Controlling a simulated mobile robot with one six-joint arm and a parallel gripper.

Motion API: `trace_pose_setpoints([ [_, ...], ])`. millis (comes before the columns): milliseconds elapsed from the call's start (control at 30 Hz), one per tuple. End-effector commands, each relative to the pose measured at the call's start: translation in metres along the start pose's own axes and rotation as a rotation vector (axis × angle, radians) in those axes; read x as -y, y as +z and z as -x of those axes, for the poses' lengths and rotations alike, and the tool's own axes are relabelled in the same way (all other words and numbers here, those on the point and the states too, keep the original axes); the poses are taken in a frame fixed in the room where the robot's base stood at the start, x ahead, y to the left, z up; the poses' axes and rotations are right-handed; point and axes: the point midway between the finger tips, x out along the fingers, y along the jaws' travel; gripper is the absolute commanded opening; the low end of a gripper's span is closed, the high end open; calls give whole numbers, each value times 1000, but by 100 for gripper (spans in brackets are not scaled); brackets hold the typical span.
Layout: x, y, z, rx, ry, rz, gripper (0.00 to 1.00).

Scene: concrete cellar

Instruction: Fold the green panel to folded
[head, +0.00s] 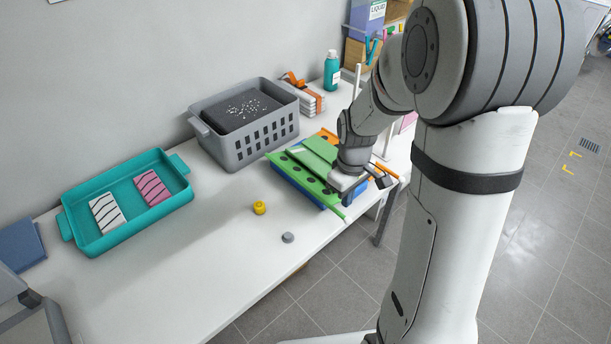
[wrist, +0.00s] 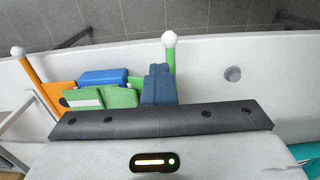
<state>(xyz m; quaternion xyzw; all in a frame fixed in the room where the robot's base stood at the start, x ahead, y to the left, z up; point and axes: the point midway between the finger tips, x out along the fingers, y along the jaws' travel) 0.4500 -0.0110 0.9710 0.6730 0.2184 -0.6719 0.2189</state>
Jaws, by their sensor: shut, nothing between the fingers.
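The green panel (head: 291,168) is on the table by the right-hand edge, in the head view. A row of dark round spots runs along it, and a blue part (head: 297,186) shows beneath. A second green plate (head: 318,150) slants beside it, partly hidden by my arm. My gripper (head: 366,186) is at the panel's right end, shut and empty. In the wrist view the shut blue-grey fingers (wrist: 158,85) stand beside green pieces (wrist: 85,98) and a green bar with a white knob (wrist: 170,55). Whether they touch the bar is unclear.
An orange bar (wrist: 38,78) with a white knob is beside the green pieces. A grey basket (head: 235,150), teal tray (head: 95,236), yellow knob (head: 259,208) and grey knob (head: 288,238) are on the table. The table front is mostly clear.

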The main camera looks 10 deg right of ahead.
Motion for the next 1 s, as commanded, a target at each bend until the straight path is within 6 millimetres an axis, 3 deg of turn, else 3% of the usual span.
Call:
trace_pose_setpoints([
  [100,-4,0,9,0,-1,-1,0],
  [467,-3,0,10,1,-2,1,0],
  [767,-2,0,32,1,-2,1,0],
  [1000,-2,0,31,1,-2,1,0],
])
